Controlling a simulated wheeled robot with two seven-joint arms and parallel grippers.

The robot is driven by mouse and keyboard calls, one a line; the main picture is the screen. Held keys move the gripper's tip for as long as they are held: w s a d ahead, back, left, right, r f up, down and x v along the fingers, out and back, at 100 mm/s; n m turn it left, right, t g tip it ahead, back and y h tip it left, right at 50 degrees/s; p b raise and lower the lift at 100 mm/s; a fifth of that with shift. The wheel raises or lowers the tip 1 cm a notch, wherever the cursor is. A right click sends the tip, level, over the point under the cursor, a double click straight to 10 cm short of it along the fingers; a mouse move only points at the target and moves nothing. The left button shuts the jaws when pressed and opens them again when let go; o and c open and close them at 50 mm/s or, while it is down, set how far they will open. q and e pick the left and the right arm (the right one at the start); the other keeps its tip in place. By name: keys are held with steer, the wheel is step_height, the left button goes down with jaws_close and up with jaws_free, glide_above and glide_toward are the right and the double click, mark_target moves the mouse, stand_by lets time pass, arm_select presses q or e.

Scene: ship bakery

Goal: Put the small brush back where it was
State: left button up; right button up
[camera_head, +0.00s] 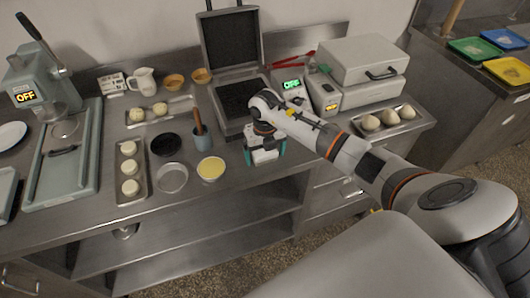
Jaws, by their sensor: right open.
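A small brush, as far as I can tell, stands with its brown handle (197,118) up in a blue cup (201,139) on the steel counter; its bristles are hidden. My right gripper (265,157) points down over the counter's front part, to the right of the cup and apart from it. Its teal fingers are spread and I see nothing held between them. My left gripper is not in view.
A yellow-filled bowl (211,169), a clear bowl (172,178) and a dark bowl (165,144) surround the cup. An open press (230,45) stands behind. Dough trays (132,193) lie left; another tray (408,126) lies right. The counter's front edge is close.

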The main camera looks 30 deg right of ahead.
steer(key=shift+r, duration=0.4)
step_height(320, 180, up, 12)
steer(key=b, duration=0.3)
steer(key=shift+f, duration=0.25)
stand_by(0.7)
